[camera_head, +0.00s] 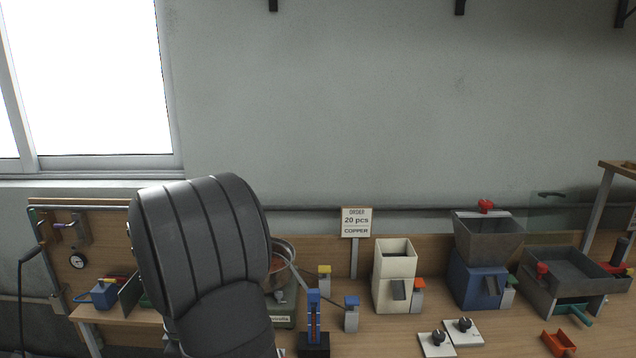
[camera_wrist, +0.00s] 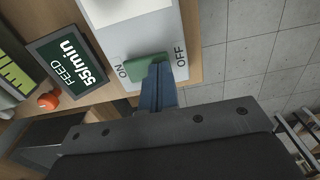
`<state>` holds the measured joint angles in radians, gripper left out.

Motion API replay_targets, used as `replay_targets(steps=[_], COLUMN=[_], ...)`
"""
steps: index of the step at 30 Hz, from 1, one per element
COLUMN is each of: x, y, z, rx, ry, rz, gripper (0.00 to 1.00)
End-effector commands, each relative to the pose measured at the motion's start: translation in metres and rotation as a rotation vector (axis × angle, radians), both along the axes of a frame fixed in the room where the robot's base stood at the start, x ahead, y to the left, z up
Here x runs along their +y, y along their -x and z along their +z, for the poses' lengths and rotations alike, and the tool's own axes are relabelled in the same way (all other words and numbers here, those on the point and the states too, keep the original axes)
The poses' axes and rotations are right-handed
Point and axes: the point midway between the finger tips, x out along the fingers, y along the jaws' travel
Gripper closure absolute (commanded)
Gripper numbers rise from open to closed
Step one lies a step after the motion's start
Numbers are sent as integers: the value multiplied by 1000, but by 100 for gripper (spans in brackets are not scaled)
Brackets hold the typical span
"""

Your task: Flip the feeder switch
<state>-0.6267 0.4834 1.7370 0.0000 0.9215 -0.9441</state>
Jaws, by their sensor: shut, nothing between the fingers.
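In the wrist view, the feeder switch is a green rocker (camera_wrist: 148,62) on a light grey panel (camera_wrist: 115,45), between the printed words ON and OFF. My gripper (camera_wrist: 158,70) is shut and empty. Its blue fingertips are at the rocker, overlapping its end on the OFF side; whether they touch it I cannot tell. The fingers hide part of the rocker. A dark display reading "FEED 55/min" (camera_wrist: 72,58) is beside the panel. In the head view, my dark arm covers the left middle, and neither the gripper nor the switch shows.
An orange-red knob (camera_wrist: 48,100) is below the display in the wrist view. In the head view, the bench holds a metal bowl (camera_head: 284,250), a cream hopper box (camera_head: 392,284), a blue hopper machine (camera_head: 470,280) and a grey tray (camera_head: 530,289). A sign reads "ORDER 20 pcs COPPER" (camera_head: 356,221).

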Motion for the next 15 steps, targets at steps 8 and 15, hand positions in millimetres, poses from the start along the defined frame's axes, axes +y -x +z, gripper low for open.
replay_targets(steps=[8, 15], x=[0, 0], y=[0, 0], z=[2, 21], rx=[-1, -2], ry=[-1, -2], rz=[0, 0], gripper=[100, 100])
